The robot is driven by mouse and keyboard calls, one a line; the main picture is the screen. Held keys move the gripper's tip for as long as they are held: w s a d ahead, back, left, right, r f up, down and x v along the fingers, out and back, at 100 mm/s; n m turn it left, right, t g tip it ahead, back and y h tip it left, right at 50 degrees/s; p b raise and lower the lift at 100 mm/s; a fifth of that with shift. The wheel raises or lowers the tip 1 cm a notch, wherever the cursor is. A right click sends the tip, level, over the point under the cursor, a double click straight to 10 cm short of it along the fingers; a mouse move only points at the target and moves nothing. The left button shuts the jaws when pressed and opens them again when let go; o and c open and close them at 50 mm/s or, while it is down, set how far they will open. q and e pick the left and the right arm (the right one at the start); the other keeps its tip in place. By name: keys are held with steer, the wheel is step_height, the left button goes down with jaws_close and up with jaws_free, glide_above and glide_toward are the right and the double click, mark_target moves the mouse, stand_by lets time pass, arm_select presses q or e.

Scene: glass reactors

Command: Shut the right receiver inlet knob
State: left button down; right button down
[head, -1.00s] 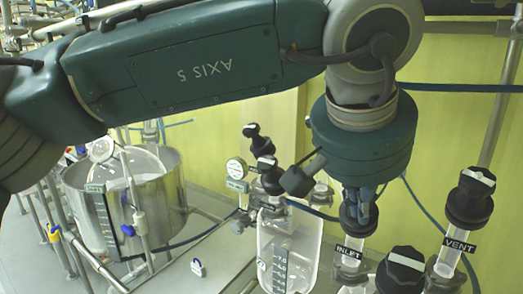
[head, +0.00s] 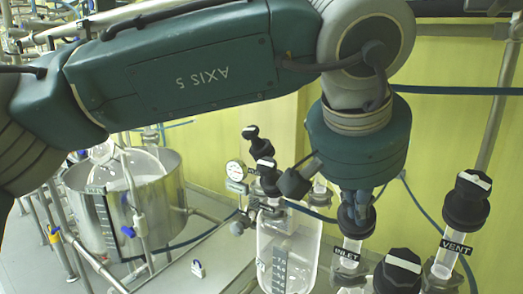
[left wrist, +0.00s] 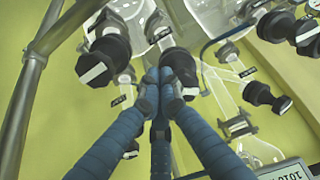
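The inlet knob (head: 356,219) is black and sits on a glass neck above the INLET label (head: 346,256) in the head view. My left gripper (head: 359,202) points down at its top, and the fingers partly cover it. In the left wrist view my left gripper's blue fingertips (left wrist: 161,84) are drawn together, with no clear gap between them. A black knob (left wrist: 180,66) lies right by the tips, probably the inlet knob. I cannot tell whether they touch, nor how that knob is turned. My right gripper is not in view.
The vent knob (head: 468,198) stands to the right, above its VENT label (head: 457,246). Another black knob (head: 399,270) with a white bar is close in front. A glass receiver (head: 288,250) stands left of the inlet. A steel tank (head: 125,205) is farther left.

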arm_select(q)
steer(key=shift+w+a+r, duration=0.1)
steer(key=shift+w+a, duration=0.1)
steer(key=shift+a, duration=0.05)
steer(key=shift+w+a+r+p, duration=0.2)
steer(key=shift+w+a+p, duration=0.65)
steer(key=shift+a, duration=0.35)
steer(key=shift+f, duration=0.1)
steer(key=shift+s+a+f+b, duration=0.1)
steer(key=shift+s+f+b, duration=0.1)
steer(key=shift+b, duration=0.1)
steer(key=p+v, duration=0.2)
steer(key=v, duration=0.4)
steer(key=shift+f+p, duration=0.1)
steer(key=shift+p, duration=0.25)
